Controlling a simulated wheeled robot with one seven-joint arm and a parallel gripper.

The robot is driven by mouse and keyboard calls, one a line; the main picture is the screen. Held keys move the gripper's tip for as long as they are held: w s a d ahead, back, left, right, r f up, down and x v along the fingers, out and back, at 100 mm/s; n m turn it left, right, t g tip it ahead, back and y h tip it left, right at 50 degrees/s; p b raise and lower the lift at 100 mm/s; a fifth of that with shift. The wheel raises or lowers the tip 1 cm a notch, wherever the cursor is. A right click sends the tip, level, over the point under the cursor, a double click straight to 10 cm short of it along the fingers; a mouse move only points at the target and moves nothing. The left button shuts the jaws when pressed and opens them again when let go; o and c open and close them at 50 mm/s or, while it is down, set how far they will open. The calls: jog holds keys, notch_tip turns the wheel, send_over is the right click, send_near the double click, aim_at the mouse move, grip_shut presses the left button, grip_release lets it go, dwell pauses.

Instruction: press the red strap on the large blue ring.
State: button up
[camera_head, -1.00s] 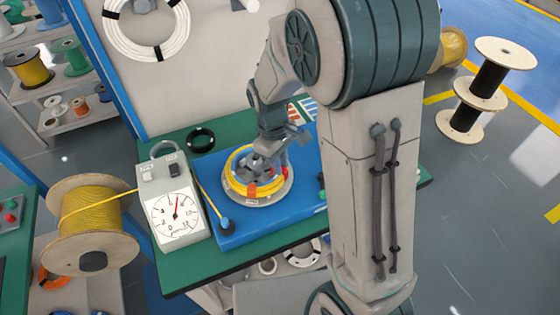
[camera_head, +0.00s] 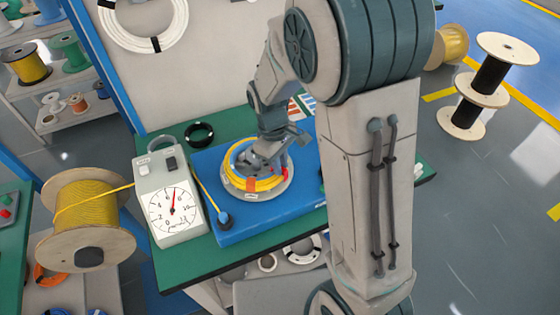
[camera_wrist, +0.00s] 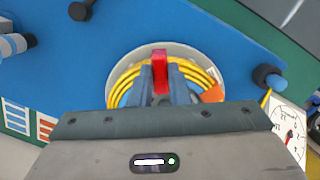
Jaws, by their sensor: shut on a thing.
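A yellow cable coil (camera_head: 235,155) lies in a round pale dish (camera_head: 264,194) on a blue board. I see no large blue ring; the coil in the dish is yellow. My gripper (camera_head: 262,161) is over the dish, low at the coil. In the wrist view, a red strap (camera_wrist: 160,68) stands between the two fingers of my gripper (camera_wrist: 161,88), which are shut on it. The coil (camera_wrist: 122,78) runs behind and beside the fingers. An orange strap (camera_wrist: 213,94) crosses the coil to the right. The strap's lower end is hidden.
A dial gauge box (camera_head: 170,200) stands left of the blue board (camera_head: 250,228). A black ring (camera_head: 199,133) lies behind on the green table. A yellow cable spool (camera_head: 88,215) stands at left.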

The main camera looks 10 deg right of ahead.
jog(key=shift+f+b, duration=0.45)
jog(key=shift+f, duration=0.15)
dwell(1.2)
jog(key=o, duration=0.9)
jog(key=shift+c, duration=0.2)
jog(key=shift+r, duration=0.1)
jog(key=shift+r+p, duration=3.05)
jog(key=shift+r, duration=0.9)
